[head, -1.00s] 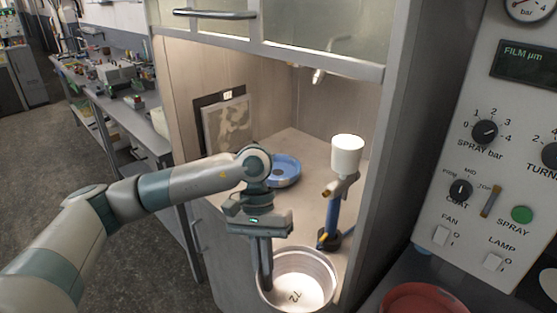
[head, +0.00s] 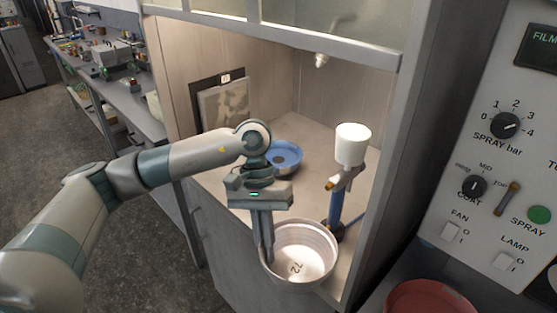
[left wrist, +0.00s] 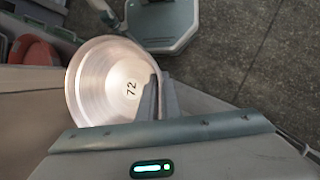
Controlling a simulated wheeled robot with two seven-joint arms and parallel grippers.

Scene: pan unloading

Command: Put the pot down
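The pot (head: 318,252) is a round, pale metal vessel marked 72 inside, open side up. In the head view it is at the front edge of the cabinet floor (head: 300,134), partly overlapping that edge. I cannot tell whether its base touches the surface. My left gripper (head: 268,250) points down at the pot's left side, its fingers closed on the rim. In the left wrist view the pot (left wrist: 100,85) lies left of the fingers (left wrist: 160,92), which meet its wall. My right gripper is not in view.
A blue round dish (head: 285,156) sits deeper in the cabinet. A framed panel (head: 224,110) leans on the left wall. A control panel (head: 490,150) and red bowl (head: 432,300) are at right.

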